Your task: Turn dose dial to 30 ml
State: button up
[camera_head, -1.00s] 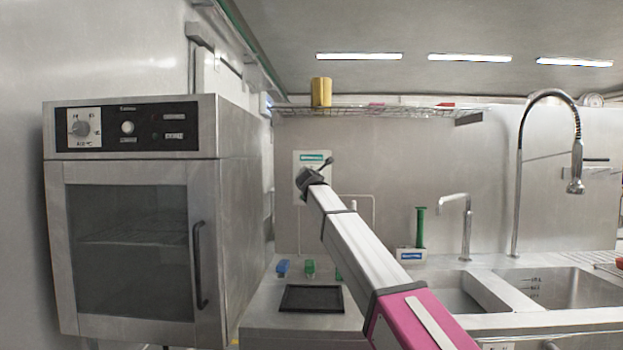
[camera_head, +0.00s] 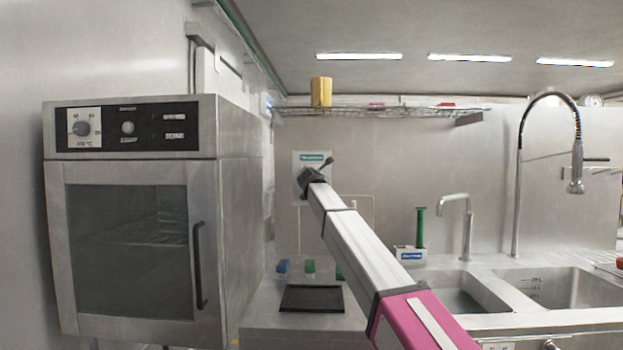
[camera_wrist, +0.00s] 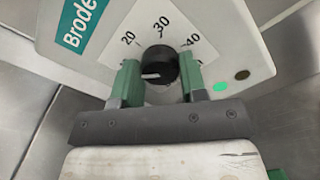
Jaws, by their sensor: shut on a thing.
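The dose dial (camera_wrist: 158,66) is a round black knob on a pale grey panel (camera_wrist: 228,45) marked 20, 30 and 40. Its white pointer line points to the left, short of the 20 mark and away from the 30. My gripper (camera_wrist: 161,78) has its green fingers on either side of the knob, shut on it. In the head view my gripper (camera_head: 309,180) is at the pale panel (camera_head: 311,157) on the back wall. The dial is hidden there behind the gripper.
A steel oven (camera_head: 130,220) stands at the left. A black tray (camera_head: 312,298) lies on the counter below the panel, with small coloured items behind it. Sinks (camera_head: 565,285) and a tall tap (camera_head: 519,170) are at the right. A wire shelf (camera_head: 390,111) hangs above.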

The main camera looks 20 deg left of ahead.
jog(key=m, duration=1.9)
jog(key=shift+f+m, duration=0.15)
jog(key=shift+m, duration=0.15)
dwell(0.4)
jog(key=o, duration=0.9)
jog(key=shift+s, duration=0.1)
